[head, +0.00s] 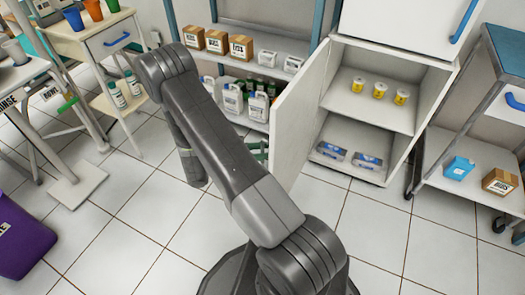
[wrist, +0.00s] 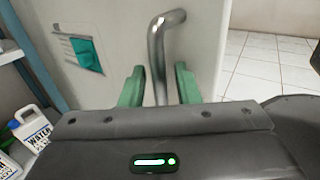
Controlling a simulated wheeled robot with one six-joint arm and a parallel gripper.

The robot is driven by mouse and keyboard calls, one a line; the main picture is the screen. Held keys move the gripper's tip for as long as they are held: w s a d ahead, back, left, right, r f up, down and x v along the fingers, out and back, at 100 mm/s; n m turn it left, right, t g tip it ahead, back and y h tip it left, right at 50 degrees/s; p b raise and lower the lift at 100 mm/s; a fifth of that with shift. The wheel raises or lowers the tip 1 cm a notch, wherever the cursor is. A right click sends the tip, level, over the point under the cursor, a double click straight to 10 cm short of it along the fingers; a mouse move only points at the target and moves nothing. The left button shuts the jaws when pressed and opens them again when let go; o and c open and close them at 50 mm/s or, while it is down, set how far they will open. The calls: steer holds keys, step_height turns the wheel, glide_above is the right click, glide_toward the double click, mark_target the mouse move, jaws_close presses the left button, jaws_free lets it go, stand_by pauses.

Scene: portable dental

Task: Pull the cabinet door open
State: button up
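The white cabinet (head: 385,60) stands at the upper right of the head view. Its door (head: 302,115) is swung wide open to the left, so the inside shows. In the wrist view the door's face (wrist: 105,25) fills the upper left, with a curved metal handle (wrist: 158,62) on it. My gripper (wrist: 159,88) has its green fingers on either side of the handle, with small gaps visible, so it looks open around the bar. In the head view my arm hides most of my gripper, and only a bit of green (head: 256,150) shows near the door.
Yellow-labelled jars (head: 379,90) and blue packs (head: 366,161) sit on the cabinet's shelves. Shelving with boxes (head: 216,41) and jugs (head: 233,98) stands left of the door. A cart (head: 432,182) is at right. Tiled floor (head: 375,235) is clear in front.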

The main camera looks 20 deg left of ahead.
steer(key=p+v, duration=0.2)
steer(key=v, duration=1.1)
steer(key=shift+a, duration=0.4)
steer(key=shift+s+d, duration=0.1)
steer(key=b+x, duration=0.2)
steer(key=x, duration=1.2)
steer(key=shift+s, duration=0.1)
